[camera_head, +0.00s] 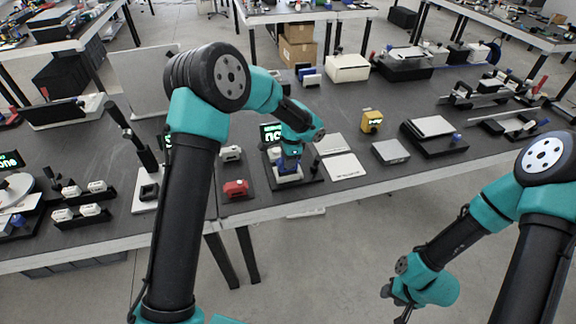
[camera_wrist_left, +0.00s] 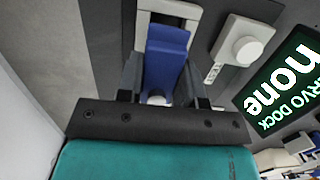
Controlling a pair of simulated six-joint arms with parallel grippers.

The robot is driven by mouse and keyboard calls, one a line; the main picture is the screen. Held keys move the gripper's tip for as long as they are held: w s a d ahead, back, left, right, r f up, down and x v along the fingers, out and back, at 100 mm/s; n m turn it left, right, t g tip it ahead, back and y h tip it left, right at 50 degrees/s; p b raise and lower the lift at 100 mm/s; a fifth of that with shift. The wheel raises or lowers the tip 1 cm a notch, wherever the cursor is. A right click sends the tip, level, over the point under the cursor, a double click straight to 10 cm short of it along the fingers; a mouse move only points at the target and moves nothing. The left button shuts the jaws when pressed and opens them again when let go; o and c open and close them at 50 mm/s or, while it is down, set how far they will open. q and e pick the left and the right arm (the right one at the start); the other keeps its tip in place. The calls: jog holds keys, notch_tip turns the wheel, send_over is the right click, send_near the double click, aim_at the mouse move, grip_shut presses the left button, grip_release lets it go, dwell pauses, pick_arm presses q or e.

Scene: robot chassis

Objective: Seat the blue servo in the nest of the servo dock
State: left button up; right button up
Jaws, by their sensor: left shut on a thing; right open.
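The blue servo (camera_head: 289,167) is held in my left gripper (camera_head: 289,160), at the servo dock (camera_head: 308,183) near the table's front edge. In the left wrist view the blue servo (camera_wrist_left: 168,58) sits between the two dark fingers, with the pale nest (camera_wrist_left: 168,8) of the dock just beyond its end. Whether the servo touches or is inside the nest cannot be told. The dock's display (camera_wrist_left: 285,85) reads "none". My right gripper (camera_head: 402,293) is open and empty, low over the floor in front of the table.
A red servo (camera_head: 236,188) and a white one (camera_head: 231,153) lie left of the dock. White plates (camera_head: 345,167), a yellow device (camera_head: 372,121) and a grey box (camera_head: 390,152) stand to its right. A white round-headed part (camera_wrist_left: 243,42) sits beside the nest.

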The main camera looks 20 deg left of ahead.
pick_arm(q)
jog(key=shift+w+a, duration=0.1)
jog(key=shift+w, duration=0.3)
jog(key=shift+s+f, duration=0.1)
jog(key=shift+f, duration=1.7)
jog(key=shift+f, duration=0.15)
jog(key=o, duration=1)
jog(key=r, duration=0.4)
jog(key=d+r, duration=0.1)
jog(key=r, duration=0.7)
jog(key=shift+w+d+r, duration=0.15)
jog(key=shift+w, duration=0.2)
